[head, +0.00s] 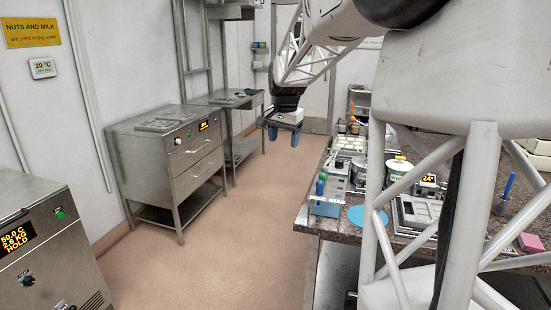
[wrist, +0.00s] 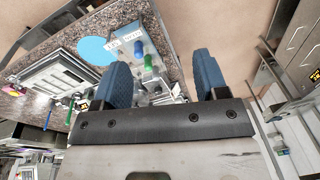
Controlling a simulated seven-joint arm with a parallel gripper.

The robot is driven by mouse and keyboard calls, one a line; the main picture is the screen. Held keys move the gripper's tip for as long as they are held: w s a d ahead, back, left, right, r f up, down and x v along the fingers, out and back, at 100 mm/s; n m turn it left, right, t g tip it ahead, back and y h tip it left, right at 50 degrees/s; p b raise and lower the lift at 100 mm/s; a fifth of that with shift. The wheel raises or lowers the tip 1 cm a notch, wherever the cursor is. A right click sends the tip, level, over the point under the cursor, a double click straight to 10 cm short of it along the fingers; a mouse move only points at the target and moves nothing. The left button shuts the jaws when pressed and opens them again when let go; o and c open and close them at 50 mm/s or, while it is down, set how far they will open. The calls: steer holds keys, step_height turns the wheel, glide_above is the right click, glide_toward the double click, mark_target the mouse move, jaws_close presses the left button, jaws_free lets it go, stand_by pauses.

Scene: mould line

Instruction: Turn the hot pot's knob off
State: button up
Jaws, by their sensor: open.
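I cannot tell for certain which unit is the hot pot. A steel machine (head: 45,250) at the lower left has a lit display reading 50.0 C, 2.6 KG, HOLD. Its dark knob (head: 27,280) sits below the display; its setting is too small to read. On the bench, a white tub (head: 398,168) stands beside a small lit display (head: 428,180) reading 24°. My gripper (head: 284,134) is open and empty, raised in the air near the far end of the bench, apart from all of these. Its blue fingers spread apart in the wrist view (wrist: 160,70).
A steel drawer cabinet (head: 195,180) with a lit display and small knob stands against the left wall. The stone-topped bench (head: 345,222) on the right holds trays, bottles and a blue disc (head: 368,218). The floor (head: 240,240) between is clear.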

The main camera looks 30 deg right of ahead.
steer(key=w+d+f+m, duration=0.2)
steer(key=w+d+m, duration=0.1)
steer(key=w+d, duration=0.5)
steer(key=m+g, duration=0.1)
steer(key=m, duration=0.6)
glide_above(340, 160)
steer(key=f, duration=1.4)
steer(key=shift+s+a, duration=0.25)
steer(key=shift+s, duration=0.15)
steer(key=shift+f, duration=0.1)
steer(key=shift+w+f, duration=0.2)
steer(key=shift+f, duration=3.55)
steer(key=c, duration=0.9)
